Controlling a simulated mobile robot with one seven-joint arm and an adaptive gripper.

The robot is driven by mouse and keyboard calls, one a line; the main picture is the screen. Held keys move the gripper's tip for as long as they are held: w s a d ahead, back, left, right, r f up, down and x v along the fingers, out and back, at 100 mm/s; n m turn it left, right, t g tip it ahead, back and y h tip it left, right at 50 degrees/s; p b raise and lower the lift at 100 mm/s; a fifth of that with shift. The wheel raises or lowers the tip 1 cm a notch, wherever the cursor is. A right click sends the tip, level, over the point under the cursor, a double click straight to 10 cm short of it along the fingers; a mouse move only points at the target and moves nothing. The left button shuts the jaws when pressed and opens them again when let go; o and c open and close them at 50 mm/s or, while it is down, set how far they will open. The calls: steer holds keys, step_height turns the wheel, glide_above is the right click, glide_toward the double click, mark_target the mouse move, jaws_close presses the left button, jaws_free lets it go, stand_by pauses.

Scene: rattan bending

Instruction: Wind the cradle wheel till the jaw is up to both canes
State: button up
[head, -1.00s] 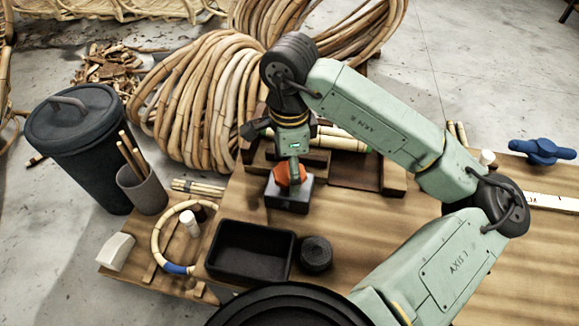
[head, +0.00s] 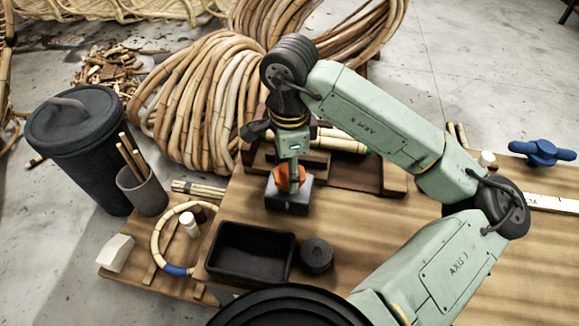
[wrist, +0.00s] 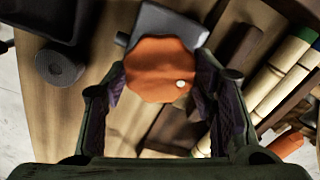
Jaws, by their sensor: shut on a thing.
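The orange cradle wheel (head: 284,178) sits on a dark grey block (head: 290,200) near the bench's left end. My gripper (head: 292,177) points down at it. In the wrist view the wheel (wrist: 155,65), with a white dot near its edge, lies between my two fingers (wrist: 160,82), shut on it. Pale canes (head: 342,144) lie in the wooden cradle behind; the wrist view shows two canes (wrist: 283,75) at the right. My arm and wrist hide part of the cradle, and I cannot tell how far the jaw stands from the canes.
A black tray (head: 250,277) and a dark round roll (head: 317,254) are in front of the wheel. A cane ring (head: 156,238), a white bottle (head: 189,226) and a cup of sticks (head: 142,191) are at the left. A blue knobbed object (head: 541,152) is at the far right.

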steer(key=shift+b, duration=0.3)
steer(key=shift+f+m+b, duration=0.15)
steer(key=shift+m+b, duration=0.7)
steer(key=shift+m, duration=0.25)
steer(key=m+b, duration=0.2)
steer(key=shift+m, duration=0.4)
steer(key=m+b, duration=0.3)
steer(key=m, duration=0.3)
steer(key=m+b, duration=0.1)
steer(key=m, duration=0.4)
steer(key=shift+m+b, duration=0.3)
steer(key=shift+b, duration=0.1)
steer(key=m+b, duration=0.1)
steer(key=m, duration=0.4)
steer(key=shift+m, duration=0.3)
steer(key=o, duration=1.1)
